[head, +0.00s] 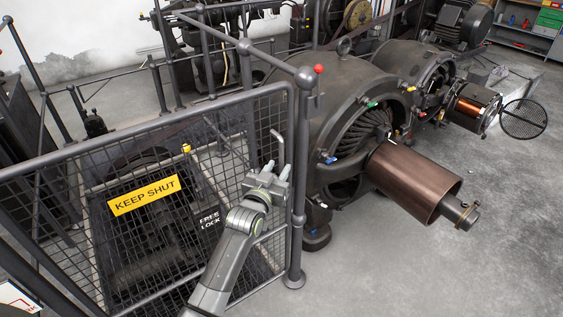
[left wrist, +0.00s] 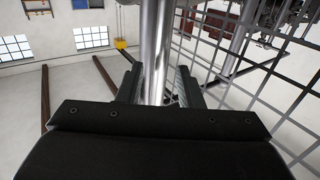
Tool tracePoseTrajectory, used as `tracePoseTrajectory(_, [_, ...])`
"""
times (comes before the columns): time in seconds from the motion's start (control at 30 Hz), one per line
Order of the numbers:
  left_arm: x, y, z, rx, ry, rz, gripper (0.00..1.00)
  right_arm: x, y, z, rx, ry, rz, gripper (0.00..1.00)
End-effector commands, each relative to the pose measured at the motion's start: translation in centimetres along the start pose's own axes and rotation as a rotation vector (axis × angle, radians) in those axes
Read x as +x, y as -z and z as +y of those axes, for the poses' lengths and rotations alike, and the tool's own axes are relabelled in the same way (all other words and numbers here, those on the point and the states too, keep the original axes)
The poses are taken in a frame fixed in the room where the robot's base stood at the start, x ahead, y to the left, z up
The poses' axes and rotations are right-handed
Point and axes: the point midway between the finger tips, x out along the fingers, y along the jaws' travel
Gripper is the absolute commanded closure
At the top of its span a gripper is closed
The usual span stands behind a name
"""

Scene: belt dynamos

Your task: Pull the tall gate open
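In the left wrist view, a shiny vertical bar (left wrist: 157,45) stands between the two spread fingers of this gripper (left wrist: 162,88). Contact on both sides is not clear. My right gripper is in neither view.
A large dynamo (head: 355,90) with a copper-coloured drum (head: 415,180) stands just right of the gate post. Dark machinery sits behind the mesh. Floor (head: 420,275) at the front right is clear.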

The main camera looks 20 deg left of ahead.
Motion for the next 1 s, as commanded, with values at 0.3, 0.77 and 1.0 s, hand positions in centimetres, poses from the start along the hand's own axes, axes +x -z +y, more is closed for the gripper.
tracePoseTrajectory(0.3, [3.1, 0.1, 0.0, 0.002, 0.0, 0.001, 0.67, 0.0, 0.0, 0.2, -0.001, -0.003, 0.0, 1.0])
tracePoseTrajectory(0.77, [3.4, 0.0, 0.0, 0.001, 0.0, 0.0, 0.79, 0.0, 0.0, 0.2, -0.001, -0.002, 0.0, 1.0])
tracePoseTrajectory(1.0, [3.4, 0.0, 0.0, 0.001, 0.0, 0.0, 1.0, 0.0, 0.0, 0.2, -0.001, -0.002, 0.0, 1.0])
